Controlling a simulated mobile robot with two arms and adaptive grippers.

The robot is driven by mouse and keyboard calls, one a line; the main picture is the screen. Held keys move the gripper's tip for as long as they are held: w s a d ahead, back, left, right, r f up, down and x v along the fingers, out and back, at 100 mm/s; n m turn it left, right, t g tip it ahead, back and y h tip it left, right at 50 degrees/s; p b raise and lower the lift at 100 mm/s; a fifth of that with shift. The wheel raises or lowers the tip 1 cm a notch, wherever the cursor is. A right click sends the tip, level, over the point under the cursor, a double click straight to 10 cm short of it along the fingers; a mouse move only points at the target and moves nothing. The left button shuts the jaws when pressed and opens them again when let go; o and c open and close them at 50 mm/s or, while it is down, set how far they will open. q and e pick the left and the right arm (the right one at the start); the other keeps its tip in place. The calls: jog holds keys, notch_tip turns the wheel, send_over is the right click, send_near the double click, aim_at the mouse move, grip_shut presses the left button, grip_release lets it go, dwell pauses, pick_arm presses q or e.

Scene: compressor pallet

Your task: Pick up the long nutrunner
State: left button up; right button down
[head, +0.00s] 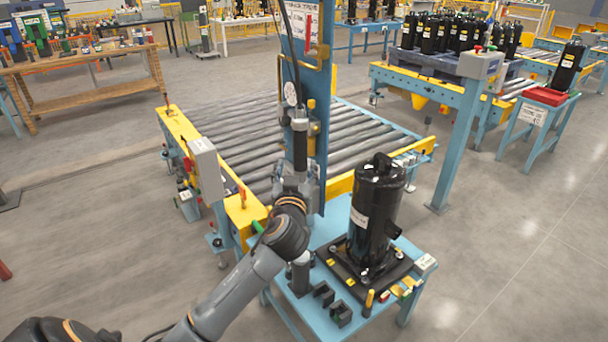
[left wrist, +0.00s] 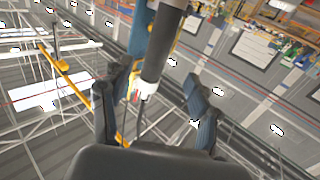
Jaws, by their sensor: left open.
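The long nutrunner (head: 300,145) hangs upright in front of the blue post, a slim dark tool with a grey upper part. In the left wrist view its dark shaft (left wrist: 163,45) runs down from the top edge between my fingers. My left gripper (head: 297,180) is at the lower part of the tool in the head view, with its fingers partly hidden by my own wrist. In the left wrist view my left gripper (left wrist: 157,75) is open, with one finger on each side of the shaft and gaps visible. My right gripper is not in view.
A blue post (head: 324,110) stands close behind the tool. A black compressor (head: 375,215) stands on the blue table (head: 338,322) to the right of my arm, with small black blocks (head: 340,313) in front. A roller conveyor (head: 235,135) lies behind.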

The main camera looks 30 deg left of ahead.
aim_at(300, 150)
pick_arm(q)
jog(key=x, duration=0.4)
jog(key=shift+w+p, duration=0.3)
jog(key=shift+p, duration=0.1)
jog(key=shift+w+a, duration=0.1)
jog(key=shift+w, duration=0.25)
jog(key=shift+w+a+r+p, duration=0.15)
jog(key=shift+w+a+p, duration=0.1)
jog(key=shift+p, duration=0.15)
jog(key=p+x, duration=0.1)
jog(key=x, duration=0.2)
jog(key=shift+w+a+p, duration=0.1)
jog(key=shift+w+p, duration=0.05)
jog(key=shift+p, duration=0.15)
jog(key=shift+w+a, duration=0.25)
jog(key=shift+w, duration=0.2)
jog(key=shift+f, duration=0.25)
jog(key=shift+c, duration=0.2)
jog(key=c, duration=0.4)
grip_shut()
jog(key=shift+r, duration=0.3)
jog(key=shift+w, duration=0.1)
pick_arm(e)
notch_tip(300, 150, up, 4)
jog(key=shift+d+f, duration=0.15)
